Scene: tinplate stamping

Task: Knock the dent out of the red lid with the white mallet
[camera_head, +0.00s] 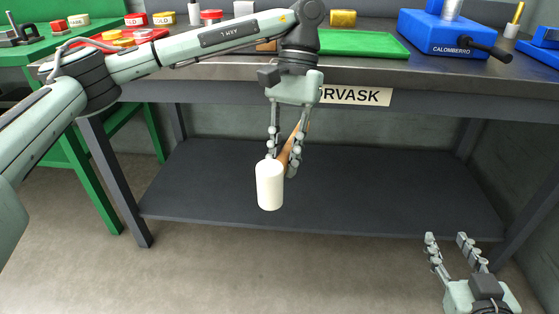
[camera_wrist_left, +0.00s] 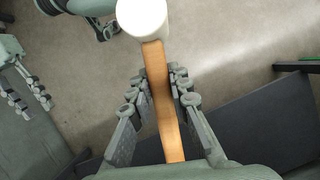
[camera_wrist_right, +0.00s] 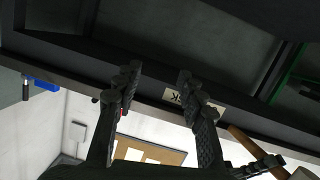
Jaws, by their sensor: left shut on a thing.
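The white mallet (camera_head: 270,186) hangs in front of the bench, its white head low and its wooden handle up between the fingers of my left gripper (camera_head: 281,160). In the left wrist view the mallet's handle (camera_wrist_left: 160,100) runs between the fingers, which are shut on it. My right gripper (camera_head: 447,240) is open and empty at the lower right, apart from the mallet. A round red-topped item (camera_head: 211,16) stands at the back of the bench; I cannot tell whether it is the red lid, and no dent shows.
The bench top (camera_head: 370,68) has a green mat (camera_head: 362,43) and a blue CALOMBERRO device (camera_head: 452,34). A dark shelf (camera_head: 350,185) below is bare.

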